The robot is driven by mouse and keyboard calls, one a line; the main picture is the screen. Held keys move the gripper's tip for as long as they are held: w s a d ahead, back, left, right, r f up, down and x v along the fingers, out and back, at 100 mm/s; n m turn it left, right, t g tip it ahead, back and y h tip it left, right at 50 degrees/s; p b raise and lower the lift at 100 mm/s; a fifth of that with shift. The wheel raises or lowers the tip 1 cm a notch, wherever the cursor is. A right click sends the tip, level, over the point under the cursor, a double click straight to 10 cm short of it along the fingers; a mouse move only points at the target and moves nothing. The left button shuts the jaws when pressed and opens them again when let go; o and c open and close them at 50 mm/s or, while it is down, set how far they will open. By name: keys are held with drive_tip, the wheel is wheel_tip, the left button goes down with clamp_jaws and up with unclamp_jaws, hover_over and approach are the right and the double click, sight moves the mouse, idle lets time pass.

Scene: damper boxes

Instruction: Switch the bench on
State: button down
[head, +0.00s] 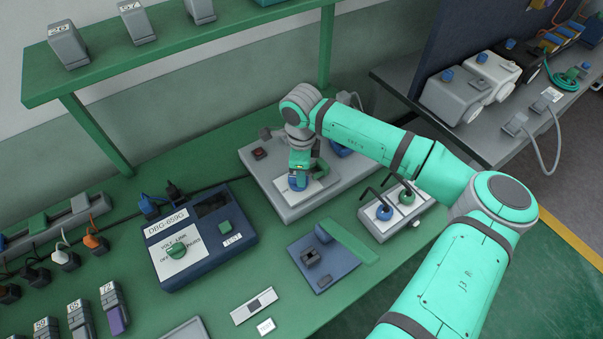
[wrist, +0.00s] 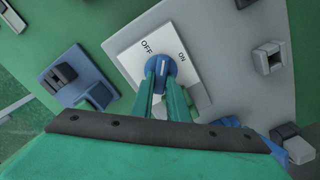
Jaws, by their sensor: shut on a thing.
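The bench switch is a blue rotary knob (wrist: 161,66) on a white plate (wrist: 128,57) marked OFF and ON, set in a grey box (wrist: 222,85). In the wrist view, the knob's white line points up between the two words; I cannot tell that it lines up with either. My gripper (wrist: 162,80) is shut on the knob, with a green finger on each side. In the head view, my gripper (head: 299,178) reaches down to the plate on the grey box (head: 283,212); the arm hides part of the box.
A dark blue DBG-659G meter (head: 190,262) with a green knob stands left of the box. A blue unit with a green lever (head: 350,243) and a grey block with two knobs (head: 425,212) lie close by. A green shelf (head: 180,60) overhangs the bench's back.

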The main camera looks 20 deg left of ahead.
drive_tip(key=m, duration=0.5)
drive_tip(key=shift+s+m, duration=0.2)
drive_tip(key=shift+m, duration=0.1)
drive_tip(key=shift+s+a+m, duration=0.1)
drive_tip(key=shift+s+m, duration=0.05)
drive_tip(key=shift+m, duration=2.05)
drive_tip(key=c, duration=1.7)
unclamp_jaws()
drive_tip(key=shift+r, duration=0.15)
wheel_tip(320, 180, up, 11)
drive_tip(key=shift+f, duration=0.2)
